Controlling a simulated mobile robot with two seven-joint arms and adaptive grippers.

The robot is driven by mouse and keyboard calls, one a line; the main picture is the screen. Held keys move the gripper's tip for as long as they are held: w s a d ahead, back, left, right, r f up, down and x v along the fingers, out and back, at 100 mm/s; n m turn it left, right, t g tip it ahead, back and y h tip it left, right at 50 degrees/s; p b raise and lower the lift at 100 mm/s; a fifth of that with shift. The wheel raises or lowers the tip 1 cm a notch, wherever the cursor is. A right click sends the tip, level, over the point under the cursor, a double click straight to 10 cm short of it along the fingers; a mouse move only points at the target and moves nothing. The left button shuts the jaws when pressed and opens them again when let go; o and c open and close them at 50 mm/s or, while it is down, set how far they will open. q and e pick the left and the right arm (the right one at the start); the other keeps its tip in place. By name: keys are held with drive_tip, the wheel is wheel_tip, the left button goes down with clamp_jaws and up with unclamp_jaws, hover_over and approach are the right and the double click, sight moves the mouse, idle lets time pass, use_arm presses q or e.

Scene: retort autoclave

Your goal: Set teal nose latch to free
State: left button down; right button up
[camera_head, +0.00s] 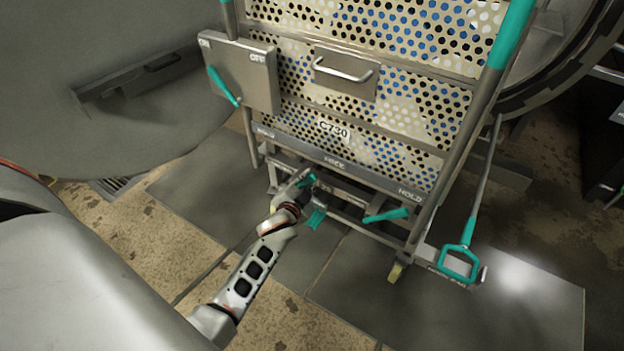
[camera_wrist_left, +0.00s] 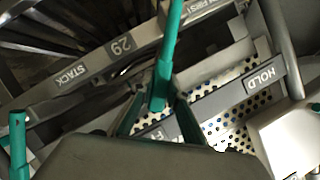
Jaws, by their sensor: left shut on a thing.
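A teal lever shows in the left wrist view (camera_wrist_left: 170,45), running up from between my left fingers. I take it to be the nose latch, but no readable label names it. My left gripper (camera_wrist_left: 160,100) is shut on this lever. In the head view my left gripper (camera_head: 303,184) is low at the front of the perforated cart (camera_head: 385,128), below its lower rail, with a little teal showing at the fingertips. The arm hides part of the latch area, and the latch's setting cannot be read. My right gripper is not in view.
A teal pedal-like tab (camera_head: 316,218) and a teal handle (camera_head: 386,215) sit low on the cart. A teal loop handle (camera_head: 460,262) is at the right. A grey box with a teal lever (camera_head: 223,87) is at upper left. Floor in front is clear.

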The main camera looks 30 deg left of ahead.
use_arm(q)
drive_tip(key=shift+d+f, duration=0.15)
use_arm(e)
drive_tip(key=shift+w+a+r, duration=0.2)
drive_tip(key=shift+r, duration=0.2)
use_arm(q)
drive_tip(key=c, duration=1.9)
unclamp_jaws()
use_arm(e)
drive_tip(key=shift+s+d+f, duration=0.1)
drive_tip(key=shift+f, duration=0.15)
use_arm(q)
drive_tip(key=v, duration=1.2)
